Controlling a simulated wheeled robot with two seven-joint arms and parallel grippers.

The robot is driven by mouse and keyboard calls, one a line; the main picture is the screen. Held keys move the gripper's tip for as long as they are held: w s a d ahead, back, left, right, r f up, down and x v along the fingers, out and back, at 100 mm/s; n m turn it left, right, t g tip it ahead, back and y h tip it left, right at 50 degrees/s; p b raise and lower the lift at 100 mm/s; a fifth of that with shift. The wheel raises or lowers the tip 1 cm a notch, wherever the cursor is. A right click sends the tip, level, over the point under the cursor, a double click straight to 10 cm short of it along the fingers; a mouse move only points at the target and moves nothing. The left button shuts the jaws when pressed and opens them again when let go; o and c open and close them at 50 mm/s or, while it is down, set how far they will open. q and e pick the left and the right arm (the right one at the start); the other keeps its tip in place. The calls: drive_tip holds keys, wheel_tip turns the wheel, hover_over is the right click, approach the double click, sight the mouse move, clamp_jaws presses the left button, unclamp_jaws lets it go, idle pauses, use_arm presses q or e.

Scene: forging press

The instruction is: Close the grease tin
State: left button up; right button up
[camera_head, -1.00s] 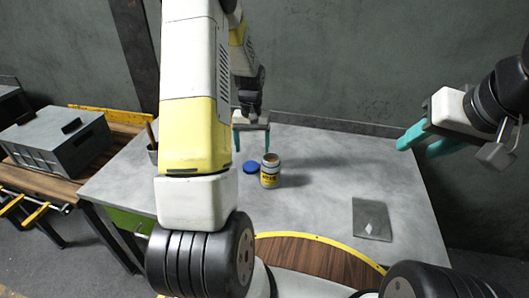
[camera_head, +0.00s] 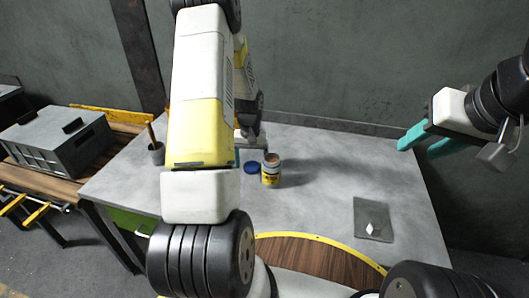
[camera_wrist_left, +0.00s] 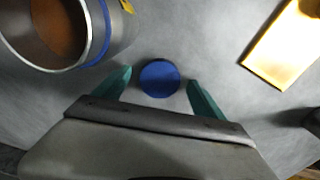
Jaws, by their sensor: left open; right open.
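The grease tin (camera_head: 271,170) stands upright and open on the grey table, with brown grease showing inside; it also shows at the upper left of the left wrist view (camera_wrist_left: 62,32). Its blue lid (camera_head: 251,168) lies on the table just left of the tin, apart from it. In the left wrist view the lid (camera_wrist_left: 159,78) is between the fingertips of my left gripper (camera_wrist_left: 158,85), which is open. In the head view my left arm partly hides this gripper (camera_head: 240,158). My right gripper (camera_head: 420,146) is open and empty, above the table's right side.
A dark flat plate with a light diamond mark (camera_head: 373,220) lies at the table's right front. A cup with a brown-handled tool (camera_head: 156,150) stands at the left. A grey crate (camera_head: 58,138) sits on a side bench. The table's middle right is clear.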

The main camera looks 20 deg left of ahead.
sight(251, 166)
use_arm(q)
drive_tip(key=shift+f, duration=0.1)
drive_tip(key=c, duration=1.4)
drive_tip(key=shift+r, duration=0.75)
drive_tip(key=shift+s+r, duration=0.25)
drive_tip(key=shift+r, duration=0.9)
drive_tip(key=s, duration=1)
drive_tip(key=s+a+r, duration=0.1)
drive_tip(key=s, duration=0.4)
drive_tip(key=shift+s+r, duration=0.1)
drive_tip(key=shift+s, duration=0.15)
